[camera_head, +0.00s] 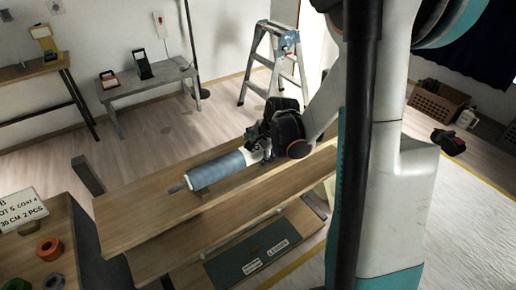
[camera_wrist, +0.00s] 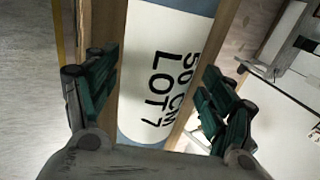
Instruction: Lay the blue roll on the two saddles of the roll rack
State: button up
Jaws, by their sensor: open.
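The blue roll (camera_head: 216,169) lies on a long wooden board (camera_head: 135,208), with a grey rod-like end sticking out at its left. In the wrist view the roll's white band (camera_wrist: 160,70) reads "50 CM LOT 7", with blue (camera_wrist: 140,143) beside it. My gripper (camera_head: 262,148) is at the right end of the roll. In the wrist view my gripper (camera_wrist: 162,92) is open, with one green-padded finger on each side of the roll and gaps visible. I cannot make out the rack's two saddles for certain.
A dark green panel (camera_head: 232,265) with two labels sits below the board. A side table (camera_head: 62,240) at left holds tape rolls and a lettered sign (camera_head: 22,211). A stepladder (camera_head: 272,62) and a grey bench (camera_head: 150,82) stand behind, with clear floor between.

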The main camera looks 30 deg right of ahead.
jog(key=shift+r, duration=0.25)
jog(key=p+v, duration=0.4)
jog(key=v, duration=0.7)
jog(key=shift+s+r, duration=0.25)
jog(key=shift+r, duration=0.05)
jog(key=shift+r, duration=0.1)
